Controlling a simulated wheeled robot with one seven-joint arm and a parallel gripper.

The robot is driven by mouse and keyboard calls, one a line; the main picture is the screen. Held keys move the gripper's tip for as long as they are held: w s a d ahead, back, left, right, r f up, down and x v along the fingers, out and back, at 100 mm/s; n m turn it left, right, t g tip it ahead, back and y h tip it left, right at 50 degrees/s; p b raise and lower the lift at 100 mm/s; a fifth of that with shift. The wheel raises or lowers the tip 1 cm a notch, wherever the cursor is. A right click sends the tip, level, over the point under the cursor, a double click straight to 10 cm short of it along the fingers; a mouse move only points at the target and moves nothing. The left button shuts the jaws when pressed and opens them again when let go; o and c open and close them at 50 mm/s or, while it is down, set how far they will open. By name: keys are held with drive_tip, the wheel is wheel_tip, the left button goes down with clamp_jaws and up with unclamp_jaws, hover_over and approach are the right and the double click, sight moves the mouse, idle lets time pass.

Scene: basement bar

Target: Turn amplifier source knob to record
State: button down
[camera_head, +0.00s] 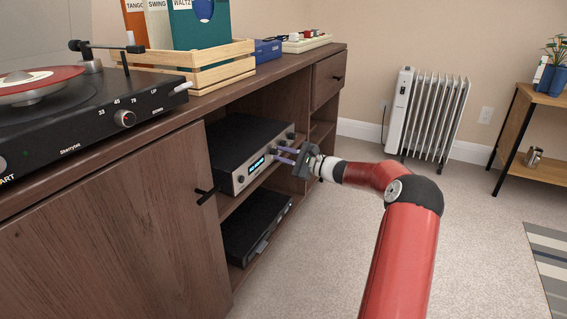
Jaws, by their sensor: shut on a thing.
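The amplifier (245,137) is a dark-topped box with a silver front and a lit blue display, on the upper shelf of the open cabinet bay. One knob (240,179) shows at the left end of its front, and another small knob (291,136) at the right end. My gripper (277,154) reaches in from the right, with its fingers at the front, right of the display. It is shut on a knob there, which the fingers mostly hide. The knob's labels and pointer are too small to read.
A black box (255,222) lies on the shelf below. A cabinet door (110,220) with a black handle is close on the left. The turntable (80,105) and a wooden record crate (200,68) stand on top. Open carpet lies to the right, before a white radiator (427,112).

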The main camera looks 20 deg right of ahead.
drive_tip(key=n, duration=0.3)
drive_tip(key=shift+f, duration=0.1)
drive_tip(key=shift+n+y, duration=0.3)
drive_tip(key=shift+n, duration=1.6)
drive_tip(key=c, duration=1.3)
unclamp_jaws()
drive_tip(key=v, duration=0.8)
